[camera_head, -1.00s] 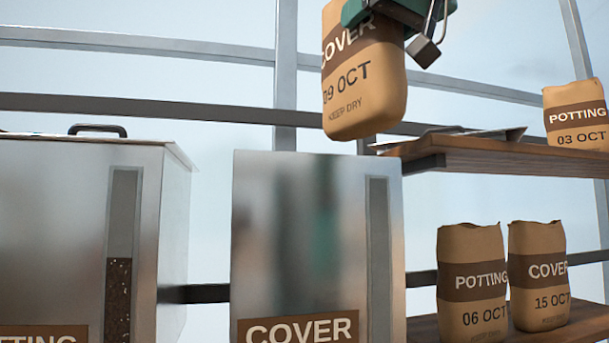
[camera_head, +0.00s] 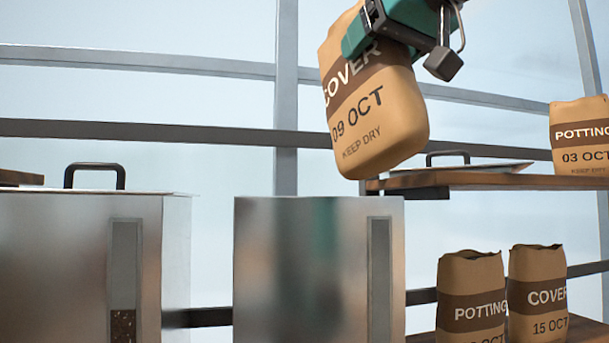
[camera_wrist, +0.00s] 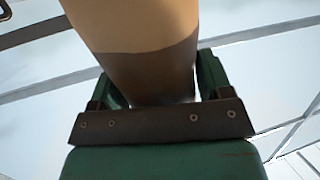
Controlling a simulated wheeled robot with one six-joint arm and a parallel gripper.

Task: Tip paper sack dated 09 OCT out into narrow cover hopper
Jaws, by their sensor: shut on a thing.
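The paper sack (camera_head: 378,120) marked COVER, 09 OCT, KEEP DRY hangs tilted in the head view, its bottom swung to the right. My green gripper (camera_head: 385,28) is shut on it near its upper part. The wrist view shows the sack (camera_wrist: 140,50) between the jaws of my gripper (camera_wrist: 155,95). The narrow cover hopper (camera_head: 300,270) is the metal box below and slightly left of the sack. A dark level window (camera_head: 379,280) runs down its right side. The sack is above the hopper's top right edge, apart from it. The hopper's inside is hidden.
A wider metal hopper (camera_head: 70,270) with a handled lid stands left. A shelf (camera_head: 470,180) at right holds a handled lid (camera_head: 460,168) and a POTTING 03 OCT sack (camera_head: 582,135). Below stand a POTTING sack (camera_head: 470,295) and a COVER 15 OCT sack (camera_head: 538,295).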

